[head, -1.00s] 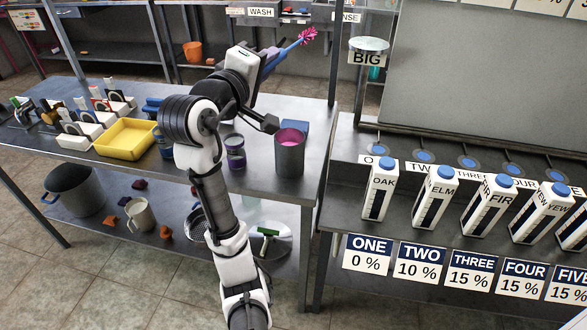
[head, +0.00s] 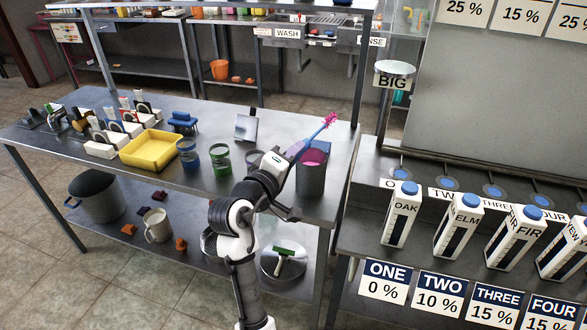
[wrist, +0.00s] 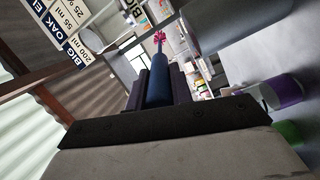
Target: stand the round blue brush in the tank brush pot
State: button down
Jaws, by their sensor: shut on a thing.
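My gripper (head: 293,153) is shut on the blue handle of a brush (head: 318,134). The brush has a pink bristle head and slants up and to the right, bristles at the upper end. In the wrist view the blue handle (wrist: 157,88) lies between the two fingers, with the pink head beyond. A grey cylindrical pot (head: 311,182) with a pink inside stands on the table near its right end. The brush shows above the pot's rim in the head view; the gap between them cannot be told. My arm hides part of the table left of the pot.
A yellow tray (head: 152,152), a blue-banded cup (head: 188,155), a green-banded cup (head: 220,160) and several brushes stand to the left. A small upright panel (head: 246,127) stands behind. Several labelled cartons (head: 402,215) stand on the bench at right.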

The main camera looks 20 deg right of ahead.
jog(key=shift+f, duration=1.9)
jog(key=shift+f, duration=0.3)
jog(key=c, duration=1.2)
grip_release()
jog(key=shift+c, duration=0.2)
